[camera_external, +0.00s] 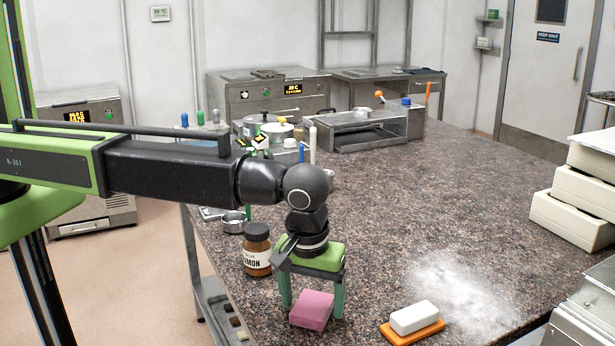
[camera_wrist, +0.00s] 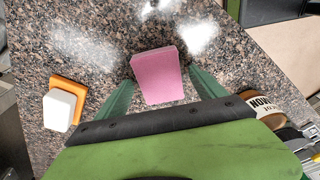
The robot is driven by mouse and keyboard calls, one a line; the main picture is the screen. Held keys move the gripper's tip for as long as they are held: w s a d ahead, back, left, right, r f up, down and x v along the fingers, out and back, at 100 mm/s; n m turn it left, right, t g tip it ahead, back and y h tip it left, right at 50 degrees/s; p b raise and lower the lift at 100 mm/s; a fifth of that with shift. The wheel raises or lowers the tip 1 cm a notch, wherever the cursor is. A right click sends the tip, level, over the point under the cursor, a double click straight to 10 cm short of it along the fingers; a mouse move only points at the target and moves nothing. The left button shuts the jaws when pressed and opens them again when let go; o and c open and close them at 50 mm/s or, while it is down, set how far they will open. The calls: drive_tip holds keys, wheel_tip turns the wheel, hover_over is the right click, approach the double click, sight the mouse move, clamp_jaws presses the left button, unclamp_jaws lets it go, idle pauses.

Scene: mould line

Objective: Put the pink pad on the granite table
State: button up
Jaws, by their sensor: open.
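The pink pad (camera_external: 312,310) is a small block on the speckled granite table (camera_external: 400,215), near its front edge. My gripper (camera_external: 313,305) points down over the pad, its green fingers open on either side of it. In the wrist view the pad (camera_wrist: 157,75) shows between the two fingertips (camera_wrist: 160,85), with some gap to each finger. I cannot tell whether the pad rests flat on the granite or how far the fingertips are above it.
A brown jar (camera_external: 257,250) with a label stands close to the left of my gripper. A white block on an orange pad (camera_external: 413,331) lies to the right.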

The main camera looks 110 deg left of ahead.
sight(309, 311)
wheel_tip(309, 311, up, 12)
drive_tip(key=d+p, duration=0.2)
drive_tip(key=p, duration=0.9)
drive_tip(key=s+d+m+h, duration=0.1)
drive_tip(key=s+d+m, duration=0.2)
drive_tip(key=s+m, duration=0.6)
drive_tip(key=s+d+m, duration=0.2)
drive_tip(key=s+m, duration=0.7)
drive_tip(key=s, duration=0.4)
drive_tip(key=shift+d+f+h, duration=0.35)
drive_tip(key=shift+d+h, duration=0.05)
wheel_tip(309, 311, down, 7)
drive_tip(key=b, duration=0.7)
